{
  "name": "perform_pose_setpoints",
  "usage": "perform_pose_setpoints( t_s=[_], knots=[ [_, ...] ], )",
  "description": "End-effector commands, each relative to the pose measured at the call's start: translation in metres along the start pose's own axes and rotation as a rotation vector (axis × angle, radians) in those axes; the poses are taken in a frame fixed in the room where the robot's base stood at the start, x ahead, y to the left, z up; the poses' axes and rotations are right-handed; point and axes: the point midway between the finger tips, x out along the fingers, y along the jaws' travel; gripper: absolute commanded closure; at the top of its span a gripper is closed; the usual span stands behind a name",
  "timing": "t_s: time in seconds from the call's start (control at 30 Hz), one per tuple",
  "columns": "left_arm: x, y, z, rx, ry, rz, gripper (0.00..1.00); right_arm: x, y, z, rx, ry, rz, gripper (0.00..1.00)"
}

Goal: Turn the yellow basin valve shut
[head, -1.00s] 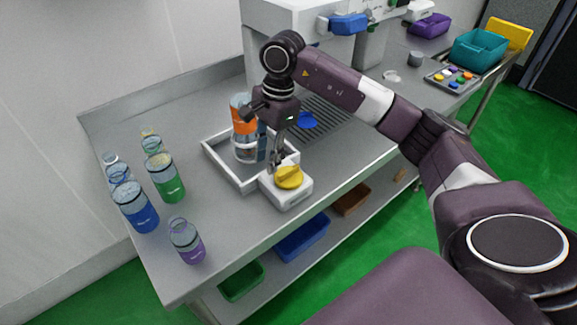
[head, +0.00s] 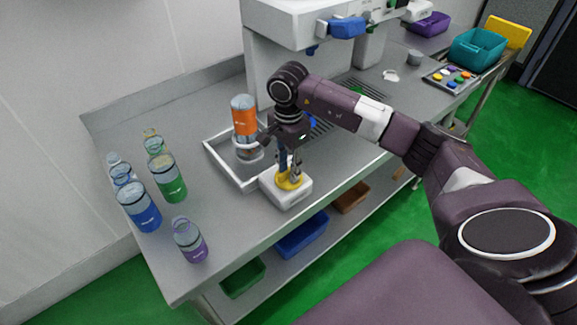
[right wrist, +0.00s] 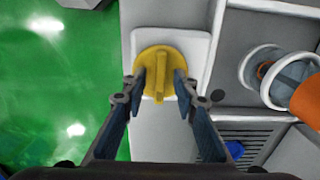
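The yellow basin valve (head: 291,183) is a round knob on a white block (head: 284,195) at the front corner of the white-rimmed basin (head: 226,166). In the right wrist view the knob (right wrist: 157,60) has a raised ridge running toward the gripper. My right gripper (head: 290,172) points down over the knob. In the right wrist view its two fingers (right wrist: 160,88) are apart, one on each side of the ridge, with a gap to it. Whether the tips touch the knob's face I cannot tell. My left gripper is not in view.
A bottle with an orange band (head: 243,115) stands in the basin, close behind my right gripper. Blue (head: 140,207), green (head: 169,178) and purple (head: 188,241) bottles stand at the left of the steel counter. A white machine (head: 300,22) stands behind.

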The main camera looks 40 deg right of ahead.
Motion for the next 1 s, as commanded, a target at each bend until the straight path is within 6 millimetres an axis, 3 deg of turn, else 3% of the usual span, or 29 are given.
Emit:
perform_pose_setpoints(
  t_s=[0.13, 0.4, 0.73, 1.0],
  knots=[
    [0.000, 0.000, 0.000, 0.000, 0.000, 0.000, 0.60, 0.000, 0.000, 0.000, 0.000, 0.000, 0.000, 0.73],
    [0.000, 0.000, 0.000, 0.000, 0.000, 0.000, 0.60, 0.000, 0.000, 0.000, 0.000, -0.001, 0.000, 1.00],
    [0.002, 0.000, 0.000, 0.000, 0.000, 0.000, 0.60, 0.000, 0.000, 0.000, 0.016, -0.001, 0.000, 1.00],
    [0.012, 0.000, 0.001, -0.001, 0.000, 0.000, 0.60, 0.002, -0.001, 0.000, 0.139, -0.002, -0.001, 1.00]
  ],
)
